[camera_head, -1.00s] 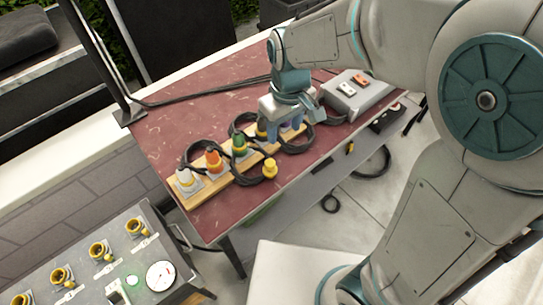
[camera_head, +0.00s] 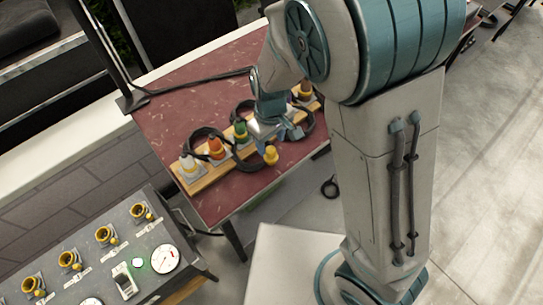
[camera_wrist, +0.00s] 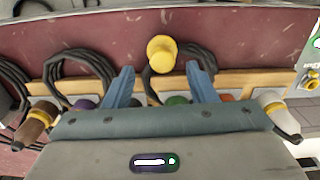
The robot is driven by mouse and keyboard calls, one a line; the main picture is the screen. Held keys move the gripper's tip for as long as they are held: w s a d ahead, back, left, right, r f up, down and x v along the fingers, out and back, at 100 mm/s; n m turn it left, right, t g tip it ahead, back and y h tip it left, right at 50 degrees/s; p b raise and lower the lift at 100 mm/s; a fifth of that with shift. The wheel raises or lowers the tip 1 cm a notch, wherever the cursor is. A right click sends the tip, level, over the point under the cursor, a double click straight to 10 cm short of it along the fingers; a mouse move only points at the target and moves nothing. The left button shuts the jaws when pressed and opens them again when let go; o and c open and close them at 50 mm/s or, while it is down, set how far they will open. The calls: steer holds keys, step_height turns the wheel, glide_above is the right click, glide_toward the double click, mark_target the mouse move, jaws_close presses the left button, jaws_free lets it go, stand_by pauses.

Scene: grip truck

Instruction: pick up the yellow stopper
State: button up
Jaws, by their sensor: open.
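The yellow stopper (camera_head: 271,155) stands on the red table near its front edge, in front of the wooden strip of plugs. In the wrist view the yellow stopper (camera_wrist: 161,54) shows just beyond and between the two blue fingers. My gripper (camera_head: 291,133) is above the strip, close to the stopper and apart from it. In the wrist view my gripper (camera_wrist: 160,75) is open and nothing is between its fingers. The stopper's lower part is hard to make out from above.
The wooden strip (camera_head: 215,171) carries several coloured plugs, including an orange one (camera_head: 216,148) and a green one (camera_head: 240,130). Black cable coils (camera_head: 203,138) lie around them. A grey panel (camera_head: 112,258) with yellow sockets stands at lower left.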

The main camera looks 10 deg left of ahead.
mark_target(270, 150)
steer(key=shift+s+f, duration=0.15)
steer(key=shift+f, duration=0.85)
steer(key=shift+s+f, duration=0.1)
steer(key=shift+f, duration=0.85)
steer(key=c, duration=1)
steer(key=shift+c, duration=0.3)
steer(key=shift+r, duration=0.15)
